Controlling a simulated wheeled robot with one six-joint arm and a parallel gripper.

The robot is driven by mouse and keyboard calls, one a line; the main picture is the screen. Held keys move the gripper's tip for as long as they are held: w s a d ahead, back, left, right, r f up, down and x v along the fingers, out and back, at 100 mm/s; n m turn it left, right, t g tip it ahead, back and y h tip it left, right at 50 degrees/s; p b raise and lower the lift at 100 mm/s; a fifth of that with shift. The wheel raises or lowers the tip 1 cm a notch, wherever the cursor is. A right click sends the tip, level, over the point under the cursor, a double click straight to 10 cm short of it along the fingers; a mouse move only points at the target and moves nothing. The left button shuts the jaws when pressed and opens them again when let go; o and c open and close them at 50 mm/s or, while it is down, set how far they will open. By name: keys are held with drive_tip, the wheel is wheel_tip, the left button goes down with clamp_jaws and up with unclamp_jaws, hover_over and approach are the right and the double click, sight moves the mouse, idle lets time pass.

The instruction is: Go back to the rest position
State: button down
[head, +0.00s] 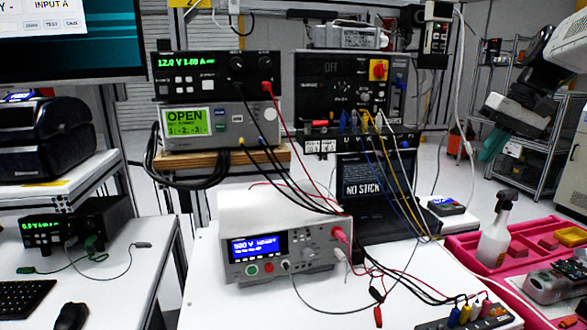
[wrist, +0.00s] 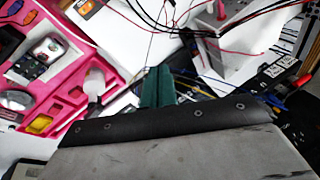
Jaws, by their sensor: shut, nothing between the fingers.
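My gripper (head: 491,143) hangs at the upper right of the head view, its green fingers pointing down and left. It is raised above the pink tray (head: 463,247) and the spray bottle (head: 496,232), apart from both. In the wrist view the green fingers of my gripper (wrist: 157,88) are together, with nothing seen between them. The dark edge of the gripper body hides the lower part of that view.
A white bench-top instrument (head: 287,246) with a blue screen stands on the white bench, with red and black leads. Stacked instruments (head: 216,76) stand behind it. Loose cables (head: 385,185) hang at the centre. A metal shelf rack (head: 535,150) stands at the right.

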drive_tip(key=s+a+f+h, duration=0.1)
drive_tip(key=s+a+f, duration=0.3)
drive_tip(key=s, duration=0.6)
drive_tip(key=s+a+f+n+h, duration=0.1)
drive_tip(key=s+a+f, duration=0.4)
drive_tip(key=s, duration=0.5)
drive_tip(key=s+a+f+h, duration=0.1)
drive_tip(key=s+a+f, duration=0.4)
drive_tip(key=s, duration=0.6)
drive_tip(key=shift+a+f+g, duration=0.15)
drive_tip(key=shift+a+g, duration=0.1)
drive_tip(key=shift+g, duration=0.05)
